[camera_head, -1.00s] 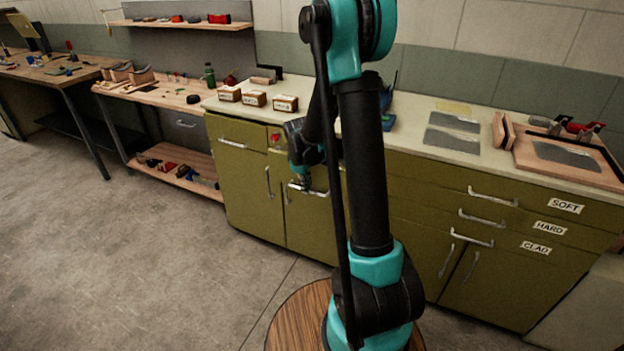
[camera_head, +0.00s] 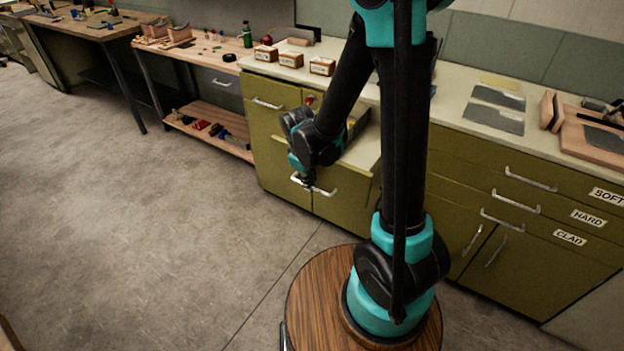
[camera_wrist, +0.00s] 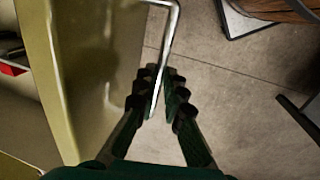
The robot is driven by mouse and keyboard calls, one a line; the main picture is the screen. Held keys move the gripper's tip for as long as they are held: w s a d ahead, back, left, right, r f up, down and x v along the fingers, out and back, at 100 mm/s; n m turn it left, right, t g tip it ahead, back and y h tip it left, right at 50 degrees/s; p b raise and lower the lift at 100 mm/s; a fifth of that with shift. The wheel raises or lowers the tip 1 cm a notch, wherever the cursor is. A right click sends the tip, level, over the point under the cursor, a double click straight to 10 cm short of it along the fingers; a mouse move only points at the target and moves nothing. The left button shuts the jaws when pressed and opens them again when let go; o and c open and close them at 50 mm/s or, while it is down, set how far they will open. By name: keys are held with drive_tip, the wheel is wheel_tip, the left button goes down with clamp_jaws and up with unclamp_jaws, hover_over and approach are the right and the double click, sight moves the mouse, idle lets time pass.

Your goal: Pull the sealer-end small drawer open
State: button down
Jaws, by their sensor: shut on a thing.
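The olive small drawer (camera_head: 345,203) stands out from the cabinet front, and its pale inside (camera_head: 365,148) shows behind my wrist. Its silver bar handle (camera_head: 326,192) is on the front face. My gripper (camera_head: 308,184) is shut on this handle. In the wrist view, the two fingers (camera_wrist: 160,92) close around one leg of the handle (camera_wrist: 172,30), beside the drawer front (camera_wrist: 90,60). My arm hides part of the drawer and its opening.
A shut drawer with its own handle (camera_head: 267,104) is to the left. Small labelled boxes (camera_head: 291,58) stand on the pale counter (camera_head: 452,95). Drawers marked SOFT, HARD and CLAD (camera_head: 520,200) are shut at right. Open concrete floor (camera_head: 170,230) lies in front.

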drive_tip(key=c, duration=1.6)
unclamp_jaws()
drive_tip(key=shift+r, duration=0.1)
wheel_tip(320, 180, up, 12)
drive_tip(key=s+a, duration=0.1)
drive_tip(key=shift+s+a+f, duration=0.2)
drive_tip(key=shift+s+a, duration=0.05)
drive_tip(key=shift+s, duration=0.15)
